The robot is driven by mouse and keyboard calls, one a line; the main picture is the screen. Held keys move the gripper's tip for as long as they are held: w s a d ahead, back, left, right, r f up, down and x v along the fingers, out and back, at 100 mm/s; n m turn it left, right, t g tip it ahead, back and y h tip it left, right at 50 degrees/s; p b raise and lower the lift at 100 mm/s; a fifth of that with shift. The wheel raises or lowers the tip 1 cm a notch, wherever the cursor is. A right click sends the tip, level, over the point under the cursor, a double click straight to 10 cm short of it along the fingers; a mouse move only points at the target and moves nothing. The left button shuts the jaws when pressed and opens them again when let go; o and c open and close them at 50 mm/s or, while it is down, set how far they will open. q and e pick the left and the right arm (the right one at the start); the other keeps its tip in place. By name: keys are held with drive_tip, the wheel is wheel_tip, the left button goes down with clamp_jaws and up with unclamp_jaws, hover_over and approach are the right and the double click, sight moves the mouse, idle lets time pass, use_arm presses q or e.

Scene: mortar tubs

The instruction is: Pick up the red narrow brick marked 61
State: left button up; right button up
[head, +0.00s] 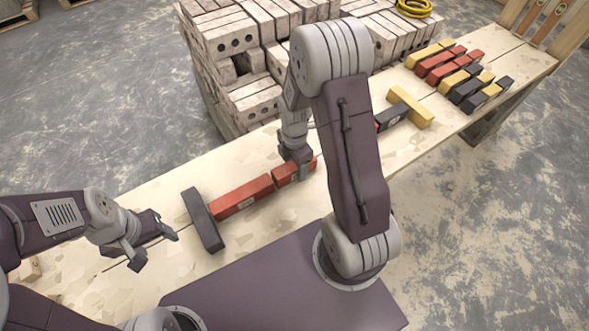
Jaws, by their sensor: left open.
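Two red narrow bricks lie end to end on the wooden bench in the head view. The nearer red brick (240,198) bears a pale label, too small to read. The farther red brick (284,178) is partly covered by my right gripper (301,168), which points down at it. I cannot tell whether its fingers are closed on the brick. I cannot make out the number 61 on either brick. A dark brick (203,220) lies crosswise at the near end of the row. My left gripper (156,248) is open and empty, low over the bench to the left of the dark brick.
Another dark brick (392,117) and a yellow brick (411,106) lie beyond my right arm. Several red, yellow and dark bricks (440,71) lie at the bench's far end. Pale brick stacks (232,45) stand behind the bench, with a yellow coil (414,8) on top.

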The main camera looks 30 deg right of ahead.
clamp_jaws()
drive_tip(key=shift+r, duration=0.1)
wheel_tip(320, 180, up, 4)
drive_tip(key=shift+w+r+p, duration=0.1)
drive_tip(key=shift+p, duration=0.75)
drive_tip(key=s+d+r+p, duration=0.2)
drive_tip(key=s+d+r, duration=0.4)
drive_tip(key=s, duration=0.3)
drive_tip(key=shift+d+r, duration=0.35)
drive_tip(key=shift+d, duration=0.5)
